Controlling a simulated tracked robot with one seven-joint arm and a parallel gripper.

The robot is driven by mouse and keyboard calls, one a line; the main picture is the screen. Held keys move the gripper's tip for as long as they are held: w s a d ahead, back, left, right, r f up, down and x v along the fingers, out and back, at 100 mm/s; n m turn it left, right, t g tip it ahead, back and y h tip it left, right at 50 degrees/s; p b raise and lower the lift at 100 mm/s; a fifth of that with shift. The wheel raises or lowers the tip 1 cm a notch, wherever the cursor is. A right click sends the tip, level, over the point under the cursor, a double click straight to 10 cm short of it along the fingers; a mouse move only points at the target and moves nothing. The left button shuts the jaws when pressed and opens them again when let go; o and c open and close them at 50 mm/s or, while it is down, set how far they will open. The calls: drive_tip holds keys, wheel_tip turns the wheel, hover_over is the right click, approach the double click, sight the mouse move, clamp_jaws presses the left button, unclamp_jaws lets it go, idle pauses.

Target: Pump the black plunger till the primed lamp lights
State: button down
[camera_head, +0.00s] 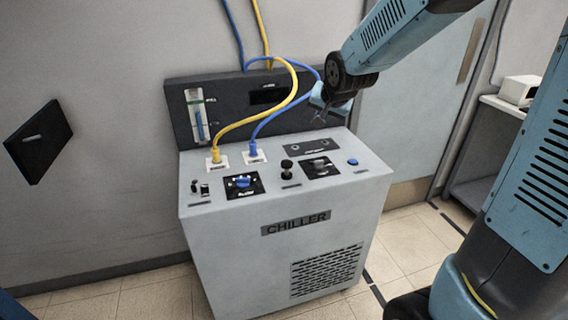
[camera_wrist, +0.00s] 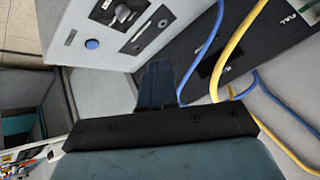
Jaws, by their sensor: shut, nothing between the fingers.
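The chiller (camera_head: 290,230) is a pale grey cabinet with controls on its sloped top. The black plunger (camera_head: 287,166) is a round black knob standing upright near the middle of that top. I do not make it out in the wrist view. A dark plate (camera_head: 312,147) behind it carries small round fittings; it also shows in the wrist view (camera_wrist: 149,30). I see no lit lamp, and the labels are too small to read. My gripper (camera_head: 321,116) is shut and empty, above the back right of the top, apart from the plunger. Its fingers (camera_wrist: 158,84) show in the wrist view.
A yellow hose (camera_head: 291,92) and a blue hose (camera_head: 280,114) arch to the top, left of my gripper. Beside the plunger are a blue knob (camera_head: 243,181), a dark selector (camera_head: 319,163) and a blue button (camera_head: 352,162). A dark back panel (camera_head: 240,118) stands behind.

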drive_tip(key=m+y, duration=0.1)
drive_tip(key=y, duration=0.1)
hover_over(288, 162)
wheel_tip(288, 162, down, 7)
drive_tip(key=shift+s+t, duration=0.3)
drive_tip(key=shift+s, duration=0.05)
drive_tip(key=shift+f, duration=4.35)
drive_tip(key=shift+f, duration=0.2)
drive_tip(key=shift+w+d+f, duration=0.1)
drive_tip(key=shift+f, duration=0.05)
drive_tip(key=shift+f, duration=1.5)
idle(0.4)
